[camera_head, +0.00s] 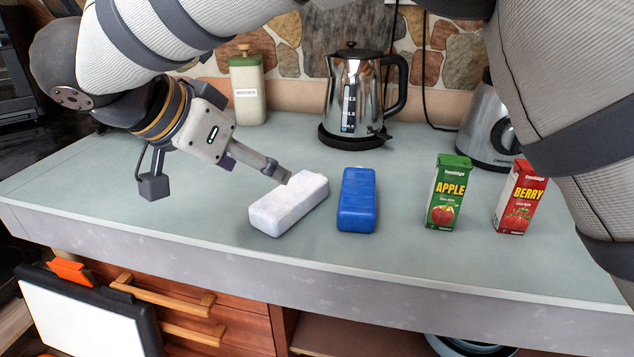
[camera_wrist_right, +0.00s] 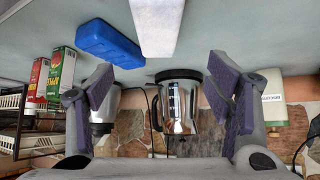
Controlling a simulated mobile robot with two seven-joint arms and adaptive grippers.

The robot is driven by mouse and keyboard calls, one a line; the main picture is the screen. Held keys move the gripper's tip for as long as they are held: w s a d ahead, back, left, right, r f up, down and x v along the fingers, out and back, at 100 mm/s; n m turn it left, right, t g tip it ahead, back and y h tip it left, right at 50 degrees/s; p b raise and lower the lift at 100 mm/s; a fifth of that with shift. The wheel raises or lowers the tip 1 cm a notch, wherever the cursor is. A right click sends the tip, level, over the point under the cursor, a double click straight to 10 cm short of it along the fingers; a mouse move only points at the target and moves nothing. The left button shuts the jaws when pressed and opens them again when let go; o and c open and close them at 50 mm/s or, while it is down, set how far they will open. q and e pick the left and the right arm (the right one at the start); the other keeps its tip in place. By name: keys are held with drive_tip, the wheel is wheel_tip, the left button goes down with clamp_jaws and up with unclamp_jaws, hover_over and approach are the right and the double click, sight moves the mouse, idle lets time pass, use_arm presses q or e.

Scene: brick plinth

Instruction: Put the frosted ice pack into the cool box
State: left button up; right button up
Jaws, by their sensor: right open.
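The frosted ice pack (camera_head: 290,205) is a whitish block lying on the pale green counter. A plain blue ice pack (camera_head: 357,200) lies just to its right. In the right wrist view the frosted pack (camera_wrist_right: 155,25) shows beyond the spread fingers (camera_wrist_right: 160,100). A white panel with black edges and an orange latch (camera_head: 75,310), low at left, may be the cool box's lid; its inside is not visible.
Green apple (camera_head: 448,195) and red berry (camera_head: 519,200) cartons stand at right, before a metal appliance (camera_head: 487,130). The counter's front strip is clear. Drawers with wooden handles (camera_head: 165,295) are below.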

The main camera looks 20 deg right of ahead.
sight(292, 190)
drive_tip(key=shift+w+d+f, duration=0.15)
drive_tip(key=shift+d, duration=0.05)
drive_tip(key=x, duration=1.1)
drive_tip(key=shift+s+a+f, duration=0.15)
drive_tip(key=shift+s+f, duration=0.15)
drive_tip(key=shift+f, duration=0.15)
drive_tip(key=shift+r, duration=0.1)
drive_tip(key=c, duration=1.5)
